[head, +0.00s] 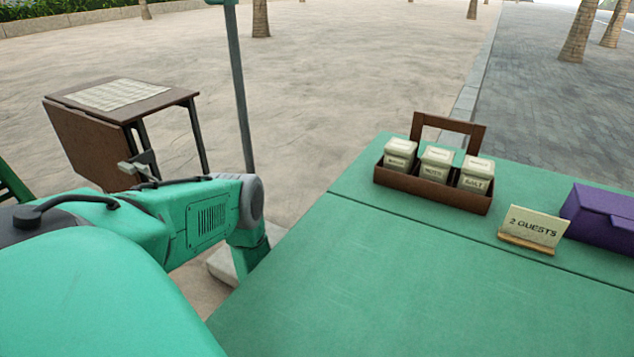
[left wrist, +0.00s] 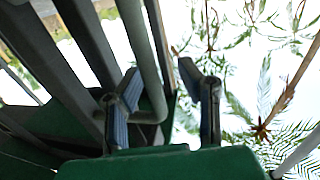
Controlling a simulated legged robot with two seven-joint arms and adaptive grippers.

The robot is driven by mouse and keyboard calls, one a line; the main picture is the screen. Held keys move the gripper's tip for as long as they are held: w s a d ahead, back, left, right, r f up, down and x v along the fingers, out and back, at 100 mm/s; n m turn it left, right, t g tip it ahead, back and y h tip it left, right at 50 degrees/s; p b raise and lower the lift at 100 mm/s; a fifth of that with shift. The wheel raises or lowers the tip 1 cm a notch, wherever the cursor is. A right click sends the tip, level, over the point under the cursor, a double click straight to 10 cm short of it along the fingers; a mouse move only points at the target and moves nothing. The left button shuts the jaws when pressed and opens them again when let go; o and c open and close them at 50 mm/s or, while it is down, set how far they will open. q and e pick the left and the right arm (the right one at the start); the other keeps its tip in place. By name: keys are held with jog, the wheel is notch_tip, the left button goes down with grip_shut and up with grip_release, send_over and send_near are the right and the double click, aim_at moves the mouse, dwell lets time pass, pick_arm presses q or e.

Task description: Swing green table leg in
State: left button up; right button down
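The green table (head: 345,275) fills the lower right of the head view, its flat top reaching the right edge. Its legs are hidden there. My left arm comes in from the left and bends down beside the table's left edge; its gripper is out of sight in the head view. In the left wrist view my left gripper (left wrist: 168,100) is open, its two fingers well apart. A grey-green tube (left wrist: 143,45), perhaps the leg, runs down beside the left finger and bends near its lower end. I cannot tell whether they touch. My right gripper is in neither view.
A wooden caddy (head: 435,190) with three tins, a "2 guests" sign (head: 532,230) and a purple box (head: 600,218) stand on the tabletop. A thin green pole (head: 239,95) rises beside my arm. A brown folding table (head: 92,145) stands at left. Dark bars (left wrist: 85,35) crowd the wrist view's upper left.

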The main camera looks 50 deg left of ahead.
pick_arm(q)
jog(key=s+d, duration=0.1)
jog(key=s, duration=1.1)
jog(key=shift+d+f, duration=0.1)
jog(key=shift+f, duration=0.05)
